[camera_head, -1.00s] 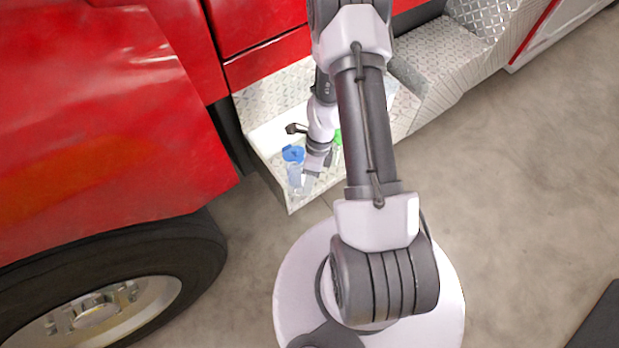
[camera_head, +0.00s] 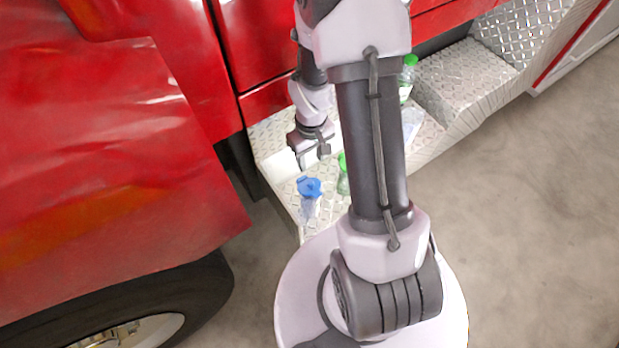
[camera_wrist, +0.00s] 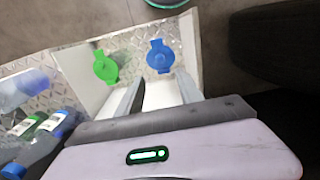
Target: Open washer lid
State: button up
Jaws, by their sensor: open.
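A blue lid (camera_head: 309,185) sits on top of a clear container (camera_head: 311,209) on the truck's metal step; I take it for the washer lid. It looks closed. In the wrist view the blue lid (camera_wrist: 159,57) lies just past my fingertips, roughly in line with the gap between them. My gripper (camera_head: 309,160) is open and empty. In the head view it is above and behind the lid, apart from it. In the wrist view its two fingers (camera_wrist: 160,86) show with bare step between them.
A green lid (camera_wrist: 105,68) is close beside the blue one, left of my fingers. The floor at right is clear.

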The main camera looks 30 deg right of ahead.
aim_at(311, 183)
notch_tip(311, 183, down, 13)
jog(key=b, duration=0.3)
grip_shut()
dwell(1.2)
